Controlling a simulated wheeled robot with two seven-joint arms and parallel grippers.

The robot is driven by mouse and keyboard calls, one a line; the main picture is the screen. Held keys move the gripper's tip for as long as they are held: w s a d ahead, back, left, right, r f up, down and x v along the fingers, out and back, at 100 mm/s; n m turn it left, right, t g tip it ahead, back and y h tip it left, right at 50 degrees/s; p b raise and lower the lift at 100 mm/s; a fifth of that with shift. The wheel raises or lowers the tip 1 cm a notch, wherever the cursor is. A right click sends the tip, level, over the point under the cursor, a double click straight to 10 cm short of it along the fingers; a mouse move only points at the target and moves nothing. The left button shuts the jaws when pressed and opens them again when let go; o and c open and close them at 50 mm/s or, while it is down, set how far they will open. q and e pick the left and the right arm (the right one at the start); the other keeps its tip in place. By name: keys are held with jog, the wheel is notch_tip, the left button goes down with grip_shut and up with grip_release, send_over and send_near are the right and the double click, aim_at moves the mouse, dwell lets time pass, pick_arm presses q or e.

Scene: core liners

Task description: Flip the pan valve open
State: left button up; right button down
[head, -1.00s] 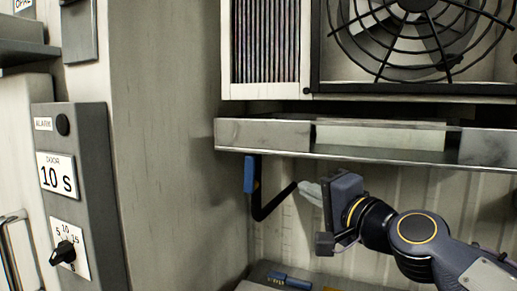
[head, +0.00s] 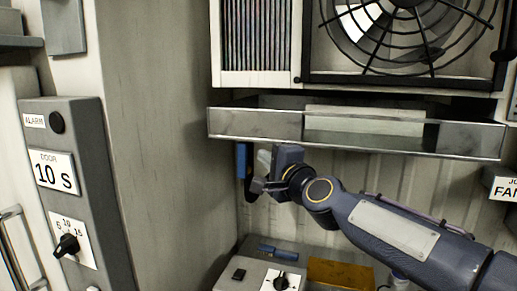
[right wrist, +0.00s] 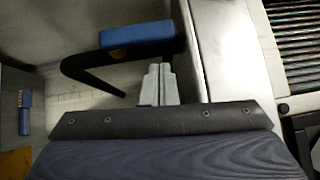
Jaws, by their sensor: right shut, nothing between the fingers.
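The pan valve has a blue grip (head: 242,160) on a black bent lever (head: 251,192), hanging under the left end of the metal pan (head: 330,133). In the right wrist view the blue grip (right wrist: 136,33) lies across the top, with the black lever (right wrist: 90,72) running down and left from it. My right gripper (head: 264,160) is just right of the grip, in front of part of the lever. Its pale fingers (right wrist: 158,82) are shut and empty, close to the lever; I cannot tell whether they touch it. My left gripper is out of view.
A fan (head: 408,35) in a cage sits above the pan. A grey wall panel (head: 65,185) with a dial is at left. Below is a pale box top with a dial (head: 283,281), a blue-handled part (head: 281,251) and an orange plate (head: 340,273).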

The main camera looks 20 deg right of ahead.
aim_at(247, 149)
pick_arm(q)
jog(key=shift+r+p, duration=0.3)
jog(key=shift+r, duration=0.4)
pick_arm(e)
jog(key=shift+w+a+r, duration=0.1)
jog(key=shift+w+a, duration=0.4)
jog(key=shift+a, duration=0.3)
jog(key=shift+w+a+r+p, duration=0.25)
jog(key=shift+a+r+p, duration=0.25)
jog(key=shift+p, duration=0.2)
jog(key=shift+f, duration=0.2)
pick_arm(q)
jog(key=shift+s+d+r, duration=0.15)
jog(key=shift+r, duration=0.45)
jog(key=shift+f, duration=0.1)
